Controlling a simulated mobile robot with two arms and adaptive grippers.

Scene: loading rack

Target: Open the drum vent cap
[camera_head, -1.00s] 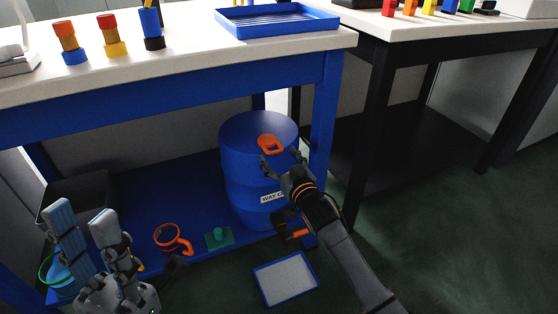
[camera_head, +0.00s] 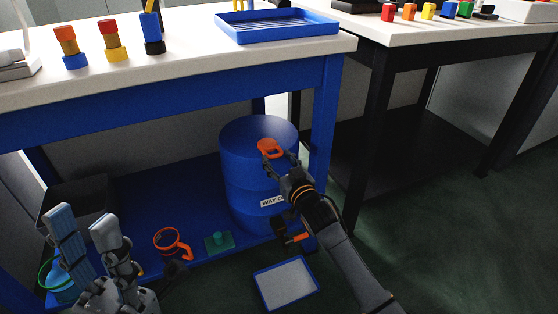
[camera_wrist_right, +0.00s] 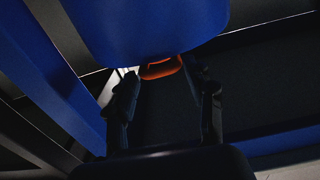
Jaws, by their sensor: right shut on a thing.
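The blue drum (camera_head: 240,180) stands upright on the low blue shelf in the head view. Its orange vent cap (camera_head: 268,147) is at the front part of the lid. My right gripper (camera_head: 273,158) reaches in from the lower right and is shut on the cap's near side. The right wrist view shows the orange cap (camera_wrist_right: 161,68) between the two dark fingertips (camera_wrist_right: 165,78), beside the drum's blue surface (camera_wrist_right: 145,25). The contact itself is dark. My left gripper (camera_head: 83,215) is at the lower left, fingers apart and empty, away from the drum.
The blue table leg (camera_head: 322,150) stands just right of the drum, and the tabletop overhangs behind. An orange ring-shaped item (camera_head: 172,242) and a green block (camera_head: 219,243) lie on the shelf. A blue-framed white panel (camera_head: 286,283) is on the floor.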

